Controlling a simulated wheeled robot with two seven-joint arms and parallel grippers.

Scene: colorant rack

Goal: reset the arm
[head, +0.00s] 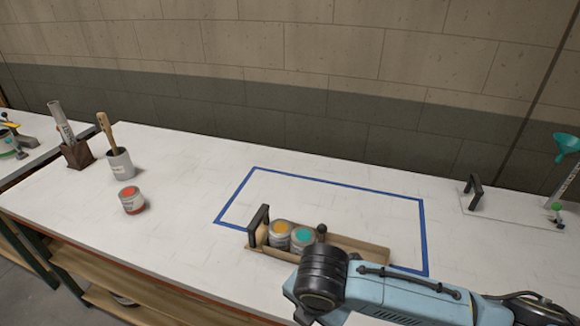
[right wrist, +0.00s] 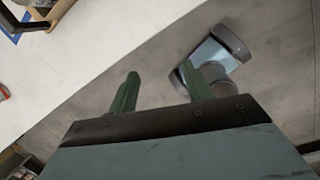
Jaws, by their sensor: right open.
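My right arm comes in from the lower right of the head view and covers the front right of the rack. Its gripper is below that picture. In the right wrist view my right gripper (right wrist: 160,70) has two green fingers apart with nothing between them, over the floor just off the table's front edge. A wooden rack (head: 350,246) with black handles holds a can with an orange top (head: 280,232) and a can with a teal top (head: 303,237), side by side at its left end. My left gripper is not in view.
The white table (head: 180,240) has a blue taped outline (head: 340,182) around part of the rack. A grey cup with a brush (head: 120,163) and a dark wooden holder (head: 77,154) stand at the left. A clear plate with a black handle (head: 474,195) lies right. The table's middle left is clear.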

